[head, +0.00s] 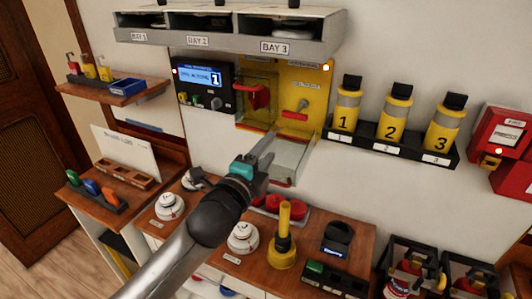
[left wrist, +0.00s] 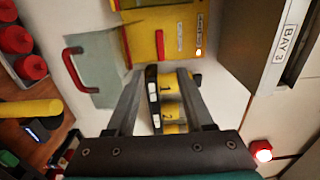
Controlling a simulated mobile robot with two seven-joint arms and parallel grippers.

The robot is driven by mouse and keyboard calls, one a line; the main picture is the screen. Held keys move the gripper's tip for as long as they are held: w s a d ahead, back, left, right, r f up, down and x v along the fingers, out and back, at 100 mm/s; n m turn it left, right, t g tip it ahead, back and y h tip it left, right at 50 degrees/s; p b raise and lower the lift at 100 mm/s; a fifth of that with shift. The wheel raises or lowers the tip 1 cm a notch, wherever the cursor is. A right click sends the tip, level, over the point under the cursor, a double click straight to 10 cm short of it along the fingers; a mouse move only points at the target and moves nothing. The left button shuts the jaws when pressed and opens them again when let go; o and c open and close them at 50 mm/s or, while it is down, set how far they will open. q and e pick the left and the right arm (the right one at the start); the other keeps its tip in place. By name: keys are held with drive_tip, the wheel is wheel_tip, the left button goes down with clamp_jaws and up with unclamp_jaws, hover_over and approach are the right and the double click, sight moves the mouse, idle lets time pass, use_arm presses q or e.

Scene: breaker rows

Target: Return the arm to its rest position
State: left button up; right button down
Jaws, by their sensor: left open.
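My left gripper (head: 266,153) is in the middle of the head view, at the end of my left arm, which comes in from the lower left. It is in front of the yellow panel (head: 314,76) and the clear flap with a red handle (head: 288,157). In the left wrist view its two fingers (left wrist: 164,75) are apart, with nothing held between them. The numbered yellow canisters seen past the fingers are behind them, not gripped. My right gripper is in neither view.
The BAY shelf (head: 225,47) overhangs the panels. Numbered canisters (head: 392,118) stand in a wall rack at the right. The wooden counter (head: 345,225) below holds white detectors (head: 243,238), a yellow plunger-like tool (head: 284,240) and red caps. A small shelf (head: 112,94) is at the left.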

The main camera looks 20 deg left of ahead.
use_arm(q)
drive_tip(key=shift+s, duration=0.25)
idle(0.3)
drive_tip(key=s+d+f+n+g, duration=0.2)
drive_tip(key=s+f+n+g, duration=0.55)
drive_tip(key=s+f, duration=0.5)
drive_tip(key=s+d+f+n+g, duration=0.2)
drive_tip(key=s+f+n+g, duration=0.65)
drive_tip(key=s, duration=0.75)
wheel_tip(320, 180, down, 32)
drive_tip(key=s+b, duration=0.1)
drive_tip(key=b, duration=0.8)
drive_tip(key=s+a+f+b, duration=0.1)
drive_tip(key=s+f+b, duration=0.3)
drive_tip(key=s+f, duration=0.4)
drive_tip(key=s+a+f+g+b, duration=0.1)
drive_tip(key=s+f+b, duration=0.3)
drive_tip(key=f, duration=0.9)
drive_tip(key=s, duration=0.3)
drive_tip(key=shift+s+a+f+y, duration=0.3)
drive_tip(key=shift+s+a, duration=0.05)
drive_tip(key=shift+a, duration=0.05)
